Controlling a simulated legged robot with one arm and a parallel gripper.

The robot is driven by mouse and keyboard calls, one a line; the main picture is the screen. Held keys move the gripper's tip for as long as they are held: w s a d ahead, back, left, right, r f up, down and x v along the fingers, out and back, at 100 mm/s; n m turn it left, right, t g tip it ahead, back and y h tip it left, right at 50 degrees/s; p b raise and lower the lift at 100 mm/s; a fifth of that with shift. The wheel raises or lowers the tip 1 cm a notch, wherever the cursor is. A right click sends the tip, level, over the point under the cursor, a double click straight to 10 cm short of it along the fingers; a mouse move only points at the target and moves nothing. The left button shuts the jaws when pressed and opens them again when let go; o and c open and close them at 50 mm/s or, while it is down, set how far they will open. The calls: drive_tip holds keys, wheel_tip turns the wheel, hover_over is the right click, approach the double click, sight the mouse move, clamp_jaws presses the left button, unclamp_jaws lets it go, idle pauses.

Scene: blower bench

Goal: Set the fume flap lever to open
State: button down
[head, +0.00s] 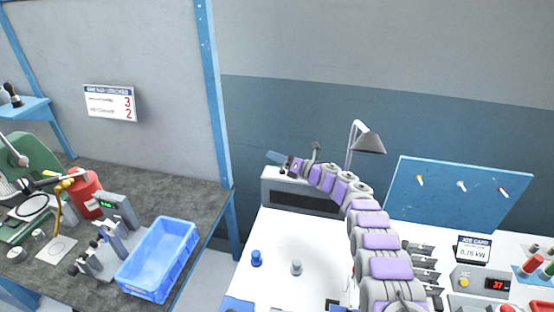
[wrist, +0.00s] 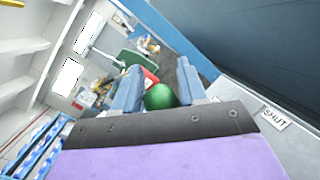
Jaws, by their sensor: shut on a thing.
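My gripper (head: 277,160) is at the back of the white bench, over the top left part of a grey box with a dark slot (head: 297,202). In the wrist view its two blue fingers (wrist: 157,92) stand on either side of a round green knob (wrist: 161,97), apparently the lever's handle, and are shut on it. The lever's shaft is hidden behind the gripper. A label reading SHUT (wrist: 273,116) is on the light grey surface to the right of the fingers. No OPEN label shows. In the head view the knob cannot be made out.
A lamp (head: 368,142) and a blue tool board (head: 458,195) stand right of my arm. Blue and grey knobs (head: 256,258) are on the white bench in front of the box. A dark bench at left carries a blue bin (head: 158,262) and a red canister (head: 86,192).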

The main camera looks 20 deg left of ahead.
drive_tip(key=shift+s+a+f+g, duration=0.15)
drive_tip(key=shift+s+a+f, duration=0.1)
drive_tip(key=shift+f, duration=0.2)
drive_tip(key=shift+s+a+f+g, duration=0.15)
drive_tip(key=shift+s+a+f, duration=0.1)
drive_tip(key=shift+f, duration=0.2)
drive_tip(key=c, duration=1)
unclamp_jaws()
drive_tip(key=shift+d, duration=0.1)
drive_tip(key=shift+o, duration=1.1)
drive_tip(key=shift+s+d+r, duration=0.1)
drive_tip(key=shift+d, duration=0.1)
drive_tip(key=shift+a, duration=0.1)
drive_tip(key=shift+r, duration=0.1)
drive_tip(key=shift+d, duration=0.7)
drive_tip(key=r+p+v, duration=0.1)
drive_tip(key=p+v, duration=0.1)
drive_tip(key=v, duration=1.3)
drive_tip(key=shift+d+f+p, duration=0.3)
drive_tip(key=shift+d+p, duration=0.05)
drive_tip(key=shift+d, duration=0.05)
